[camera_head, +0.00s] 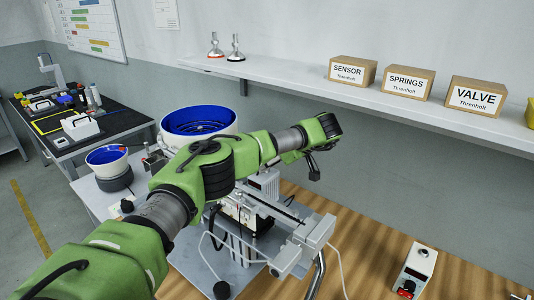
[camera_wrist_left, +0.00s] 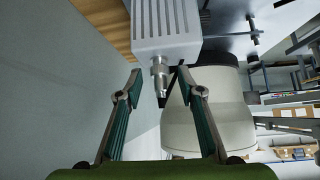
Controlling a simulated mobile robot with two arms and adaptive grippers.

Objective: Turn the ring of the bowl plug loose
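The bowl plug (camera_wrist_left: 160,72) is a small metallic connector with a ring, sticking out of a ribbed light-grey box (camera_wrist_left: 165,25) in the left wrist view. My left gripper (camera_wrist_left: 158,88) is open, with one teal-padded finger on each side of the plug. Gaps show between the fingers and the plug, so nothing is held. In the head view the left arm reaches over the gantry machine, and its dark finger (camera_head: 313,168) shows near the arm's end. The plug is hidden there. My right gripper is not in view.
A large white feeder bowl with a blue inside (camera_head: 200,119) stands behind my arm. A smaller blue bowl (camera_head: 107,156) is to its left. A wall shelf (camera_head: 290,93) carries labelled boxes behind the arm. A small device (camera_head: 414,268) sits on the wooden bench at right.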

